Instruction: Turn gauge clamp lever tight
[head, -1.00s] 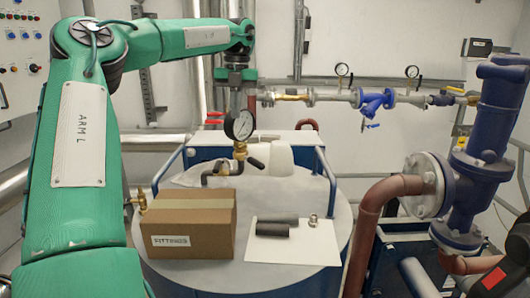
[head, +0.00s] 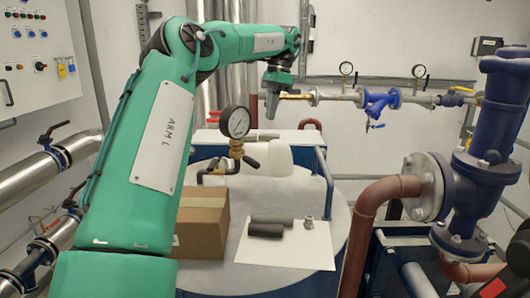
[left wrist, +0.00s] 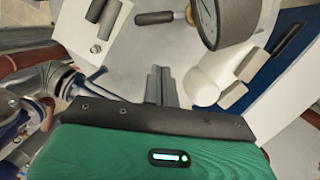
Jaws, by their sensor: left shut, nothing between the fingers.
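The pressure gauge (head: 235,122) stands upright on a brass fitting (head: 236,149) at the back of the round white top. The black lever (head: 251,161) sticks out low on the right of this fitting. In the left wrist view the gauge (left wrist: 207,20) is cut off at the top edge, and a black grip (left wrist: 153,18), apparently the lever, lies left of it. My left gripper (head: 270,111) points down behind and right of the gauge. In the left wrist view its fingers (left wrist: 160,83) are shut, empty and apart from the grip. My right gripper is out of view.
A cardboard box (head: 200,226), dark cylinders (head: 266,230) and a small metal fitting (head: 308,222) are on the near part of the top, the latter two on a white sheet (head: 300,250). Blue rails (head: 326,190) and a red-brown pipe (head: 364,225) border it on the right.

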